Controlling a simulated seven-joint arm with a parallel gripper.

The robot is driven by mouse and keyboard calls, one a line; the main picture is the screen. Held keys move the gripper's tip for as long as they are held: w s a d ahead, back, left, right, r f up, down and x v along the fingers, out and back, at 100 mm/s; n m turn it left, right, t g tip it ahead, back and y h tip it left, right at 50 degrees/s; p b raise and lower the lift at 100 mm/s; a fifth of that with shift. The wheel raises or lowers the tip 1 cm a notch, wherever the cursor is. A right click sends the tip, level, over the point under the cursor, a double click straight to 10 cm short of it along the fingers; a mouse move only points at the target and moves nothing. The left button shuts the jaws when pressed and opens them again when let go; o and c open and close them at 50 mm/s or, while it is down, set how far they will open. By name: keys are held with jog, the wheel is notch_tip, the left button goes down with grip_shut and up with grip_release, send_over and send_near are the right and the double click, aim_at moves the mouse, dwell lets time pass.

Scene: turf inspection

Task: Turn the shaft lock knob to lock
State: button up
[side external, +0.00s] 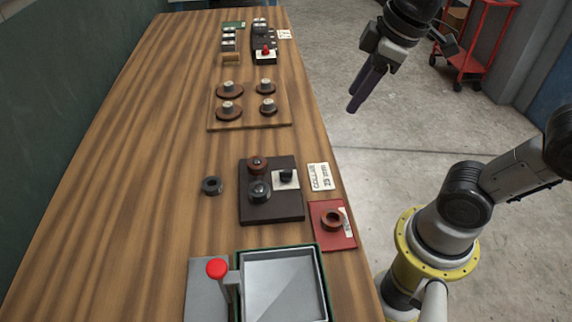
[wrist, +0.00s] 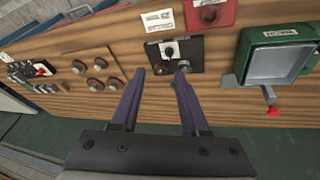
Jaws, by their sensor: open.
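A dark board (side external: 255,206) lies on the wooden table. It carries a black knob (side external: 286,175) on a white plate, which looks like the shaft lock knob; any lock marking is too small to read. The knob also shows in the wrist view (wrist: 170,49), beyond the fingertips. My gripper (side external: 358,98) is open and empty, held in the air off the table's right edge, well apart from the knob. The wrist view shows both purple fingers (wrist: 161,73) spread.
A black ring (side external: 212,186) lies left of the dark board. A red board (side external: 345,239) with a brown ring, a green-rimmed tray (side external: 320,275) and a red-topped lever (side external: 217,268) are nearer. A wooden board (side external: 247,112) with several round pieces and a red-button box (side external: 265,56) are farther.

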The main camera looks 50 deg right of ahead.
jog(key=w+a+f+n+g, duration=0.2)
jog(key=w+a+n, duration=0.1)
jog(key=w, duration=0.5)
jog(key=g, duration=0.2)
send_near(286, 170)
jog(key=shift+n, duration=0.3)
notch_tip(286, 170, down, 8)
jog(key=shift+w+a+f, duration=0.1)
jog(key=shift+f, duration=0.1)
grip_shut()
